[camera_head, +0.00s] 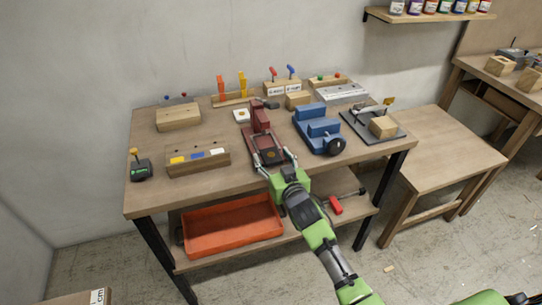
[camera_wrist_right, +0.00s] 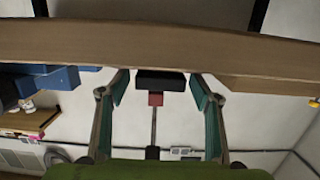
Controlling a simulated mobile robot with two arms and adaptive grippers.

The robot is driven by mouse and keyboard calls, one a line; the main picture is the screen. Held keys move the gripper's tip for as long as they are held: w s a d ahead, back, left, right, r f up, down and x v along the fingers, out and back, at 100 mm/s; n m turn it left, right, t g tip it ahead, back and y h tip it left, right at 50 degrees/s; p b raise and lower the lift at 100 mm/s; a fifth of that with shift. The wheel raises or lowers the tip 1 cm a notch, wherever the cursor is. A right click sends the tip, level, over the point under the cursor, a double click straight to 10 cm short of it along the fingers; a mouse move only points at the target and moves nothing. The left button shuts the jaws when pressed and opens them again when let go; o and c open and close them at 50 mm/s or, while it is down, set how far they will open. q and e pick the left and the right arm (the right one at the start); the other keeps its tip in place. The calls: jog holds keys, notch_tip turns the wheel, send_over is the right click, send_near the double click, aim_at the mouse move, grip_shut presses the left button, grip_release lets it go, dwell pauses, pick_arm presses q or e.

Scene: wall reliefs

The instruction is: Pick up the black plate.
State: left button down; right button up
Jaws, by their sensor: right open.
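A dark flat plate (camera_head: 358,126) lies at the right of the workbench, with a wooden block (camera_head: 384,126) on it. My right gripper (camera_head: 272,160) is open at the front of the red vise (camera_head: 262,122), one finger on each side of its front end. In the right wrist view, a black block-like face (camera_wrist_right: 160,80) with a small red part (camera_wrist_right: 156,98) shows between the open fingertips (camera_wrist_right: 160,86). I cannot tell whether that black face is a separate plate or part of the vise. No contact is clear. My left gripper is not in view.
A blue vise (camera_head: 324,132) stands close right of the red one. Wooden blocks (camera_head: 198,160) stand on the left. Below are an orange tray (camera_head: 232,226) and a red-handled tool (camera_head: 336,205). The bench edge (camera_wrist_right: 160,42) crosses the wrist view. A side table (camera_head: 440,150) is bare.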

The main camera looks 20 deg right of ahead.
jog(key=c, duration=1.3)
jog(key=shift+r, duration=0.1)
jog(key=shift+r, duration=0.6)
jog(key=s+r+b, duration=0.1)
jog(key=s+r, duration=1.1)
jog(key=s, duration=0.2)
notch_tip(320, 180, down, 8)
jog(key=s+d+n+y, duration=0.2)
jog(key=s+n+y, duration=0.1)
jog(key=y, duration=0.1)
jog(key=s+a+r+n+g+y, duration=0.1)
jog(key=s+r+n+g+y, duration=0.1)
jog(key=s+y, duration=0.1)
jog(key=s+r+n+g+y, duration=0.2)
jog(key=s+n, duration=0.1)
jog(key=s, duration=0.1)
jog(key=s+a+r+n+g+y, duration=0.1)
jog(key=s+r+n+g+y, duration=0.1)
jog(key=s+g+y, duration=0.1)
jog(key=shift+s+a+n+y, duration=0.3)
jog(key=shift+s, duration=0.1)
